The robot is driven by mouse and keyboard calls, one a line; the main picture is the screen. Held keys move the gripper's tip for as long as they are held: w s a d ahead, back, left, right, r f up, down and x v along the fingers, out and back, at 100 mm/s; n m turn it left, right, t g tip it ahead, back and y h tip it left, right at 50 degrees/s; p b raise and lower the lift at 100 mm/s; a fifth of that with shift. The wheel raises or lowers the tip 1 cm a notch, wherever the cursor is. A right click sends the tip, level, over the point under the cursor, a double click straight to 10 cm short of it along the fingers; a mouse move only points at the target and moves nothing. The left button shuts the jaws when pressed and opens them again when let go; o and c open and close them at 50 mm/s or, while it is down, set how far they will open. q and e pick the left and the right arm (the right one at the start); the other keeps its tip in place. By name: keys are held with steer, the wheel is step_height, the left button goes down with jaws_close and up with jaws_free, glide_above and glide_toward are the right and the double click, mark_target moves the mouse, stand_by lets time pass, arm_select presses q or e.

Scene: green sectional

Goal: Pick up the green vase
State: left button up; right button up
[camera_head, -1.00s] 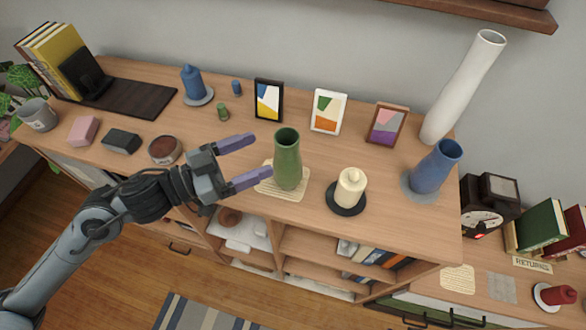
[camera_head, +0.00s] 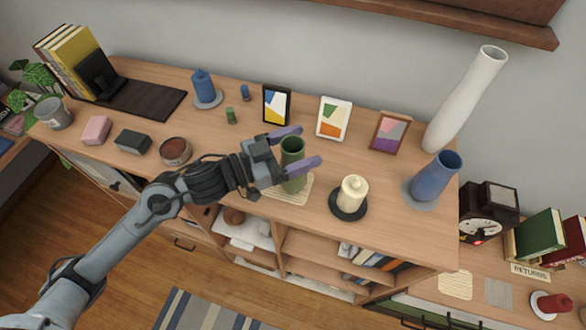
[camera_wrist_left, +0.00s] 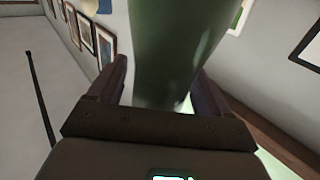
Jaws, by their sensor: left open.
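The green vase (camera_head: 292,151) stands upright on a woven coaster (camera_head: 294,194) on the wooden cabinet top. My left gripper (camera_head: 303,146) is open, with one purple finger on the far side of the vase and one on the near side. In the left wrist view, the vase (camera_wrist_left: 175,45) fills the space between the two fingers of my left gripper (camera_wrist_left: 165,88). I cannot tell whether either finger touches it. The gripper hides part of the vase's body in the head view. My right gripper is not in view.
A cream candle on a dark dish (camera_head: 350,197) stands just right of the vase. Framed pictures (camera_head: 334,118) stand behind it. A blue vase (camera_head: 436,178) and a tall white vase (camera_head: 466,98) are at the right. A brown round tin (camera_head: 175,150) is at the left.

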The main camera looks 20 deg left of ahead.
arm_select(q)
steer(key=shift+w+d, duration=0.25)
jaws_close()
stand_by(0.3)
steer(key=shift+r, duration=0.1)
